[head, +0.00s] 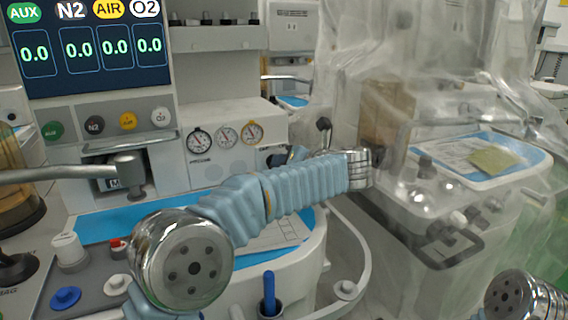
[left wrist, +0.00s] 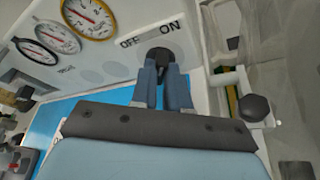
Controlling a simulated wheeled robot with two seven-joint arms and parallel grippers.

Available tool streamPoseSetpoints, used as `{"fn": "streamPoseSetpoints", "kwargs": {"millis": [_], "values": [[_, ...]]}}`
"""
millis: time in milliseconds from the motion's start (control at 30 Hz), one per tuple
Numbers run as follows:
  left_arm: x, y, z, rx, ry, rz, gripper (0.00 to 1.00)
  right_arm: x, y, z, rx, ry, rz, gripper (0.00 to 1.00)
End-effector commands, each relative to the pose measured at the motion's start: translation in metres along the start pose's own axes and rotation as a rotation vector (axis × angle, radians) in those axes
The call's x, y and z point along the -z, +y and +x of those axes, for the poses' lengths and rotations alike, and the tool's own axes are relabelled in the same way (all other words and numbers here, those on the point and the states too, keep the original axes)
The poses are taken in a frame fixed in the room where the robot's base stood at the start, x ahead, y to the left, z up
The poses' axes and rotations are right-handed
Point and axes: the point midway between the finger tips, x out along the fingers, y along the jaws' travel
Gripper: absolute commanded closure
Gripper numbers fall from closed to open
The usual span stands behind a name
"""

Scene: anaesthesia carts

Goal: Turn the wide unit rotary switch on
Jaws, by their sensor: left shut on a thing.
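The wide unit's rotary switch is a dark knob (left wrist: 160,54) on the pale front panel, with an OFF label (left wrist: 130,41) to its left and an ON label (left wrist: 170,27) to its upper right. My left gripper (left wrist: 161,74) is shut on the knob, one finger at each side. Which label the knob points to cannot be told, as the fingers cover part of it. In the head view, my left gripper (head: 291,156) is at the panel's right end, partly hidden behind my own arm, and the knob is hidden there. My right gripper is not in view.
Round gauges (head: 227,137) sit left of the switch. A blue work surface (head: 98,228) lies below the panel. A plastic-draped cart (head: 440,205) stands at right. In the wrist view, a black round knob (left wrist: 255,108) is right of the fingers.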

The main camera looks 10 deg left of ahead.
Motion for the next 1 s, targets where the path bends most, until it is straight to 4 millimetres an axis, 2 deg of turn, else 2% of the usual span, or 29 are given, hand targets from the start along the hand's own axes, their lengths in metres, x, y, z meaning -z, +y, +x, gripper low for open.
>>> {"fn": "streamPoseSetpoints", "kwargs": {"millis": [33,200,467,567,667,1000], "values": [[0.000,-0.001,0.000,0.001,-0.002,0.002,0.84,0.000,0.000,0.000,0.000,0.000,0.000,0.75],[0.000,0.000,0.000,0.001,-0.001,0.001,0.60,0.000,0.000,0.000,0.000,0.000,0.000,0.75],[0.000,0.000,-0.001,0.001,-0.001,0.000,0.60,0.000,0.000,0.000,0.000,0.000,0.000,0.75],[0.000,-0.001,-0.007,0.001,-0.002,0.000,0.60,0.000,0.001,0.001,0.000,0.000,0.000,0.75],[0.000,-0.001,-0.022,0.003,-0.003,-0.001,0.60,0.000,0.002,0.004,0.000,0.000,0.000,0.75],[0.001,-0.002,-0.104,0.004,-0.003,0.001,0.60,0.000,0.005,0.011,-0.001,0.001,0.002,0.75]]}}
